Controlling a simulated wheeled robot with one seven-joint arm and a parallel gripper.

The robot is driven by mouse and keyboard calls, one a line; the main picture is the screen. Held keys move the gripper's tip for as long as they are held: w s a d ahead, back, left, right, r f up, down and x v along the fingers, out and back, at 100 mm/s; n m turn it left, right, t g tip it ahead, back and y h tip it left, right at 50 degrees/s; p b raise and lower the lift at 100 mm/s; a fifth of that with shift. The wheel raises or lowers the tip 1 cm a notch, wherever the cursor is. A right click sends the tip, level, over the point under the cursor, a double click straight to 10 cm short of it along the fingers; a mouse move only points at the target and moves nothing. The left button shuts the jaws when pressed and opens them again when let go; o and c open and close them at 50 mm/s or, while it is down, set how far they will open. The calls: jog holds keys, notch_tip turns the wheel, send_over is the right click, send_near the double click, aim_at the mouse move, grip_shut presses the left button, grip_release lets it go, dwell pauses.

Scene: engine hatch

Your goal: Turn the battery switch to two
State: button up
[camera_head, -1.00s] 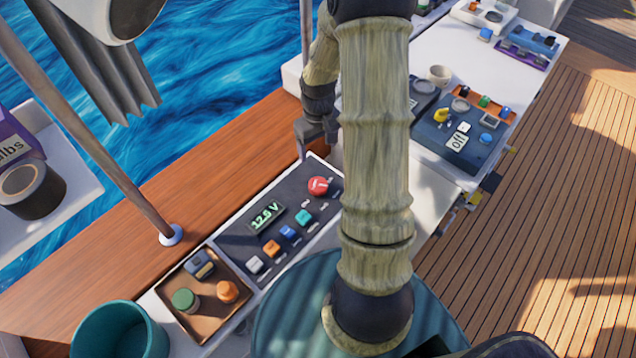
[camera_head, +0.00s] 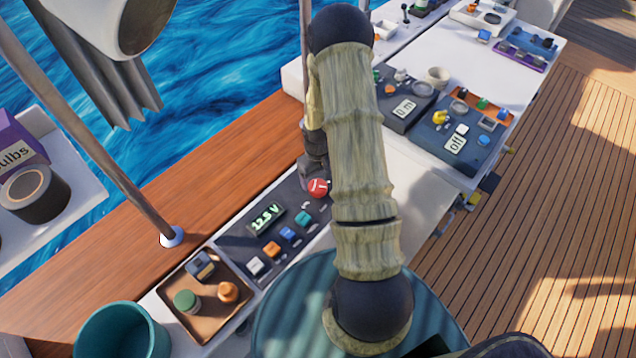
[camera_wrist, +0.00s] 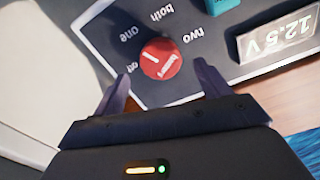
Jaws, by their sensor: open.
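The battery switch is a round red knob (camera_head: 318,188) at the far end of the dark switch panel (camera_head: 236,246). In the wrist view the knob (camera_wrist: 161,59) has a short white mark on its left side, facing roughly between the labels "off" and "one". The label "two" (camera_wrist: 193,35) is to the right of the knob and "both" above it. My gripper (camera_wrist: 163,76) is open, with one finger on each side of the knob's near edge; I cannot tell whether they touch it. In the head view my gripper (camera_head: 316,168) is just behind the knob, partly hidden by my arm.
A 12.5 V display (camera_head: 266,218) and several coloured switches share the panel. A brown tray (camera_head: 205,327) with small parts lies at its near end. A pole (camera_head: 110,140) stands on the left. More panels (camera_head: 455,140) lie at upper right.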

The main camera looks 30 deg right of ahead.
aim_at(318, 186)
jog(key=shift+f, duration=2.2)
jog(key=c, duration=1)
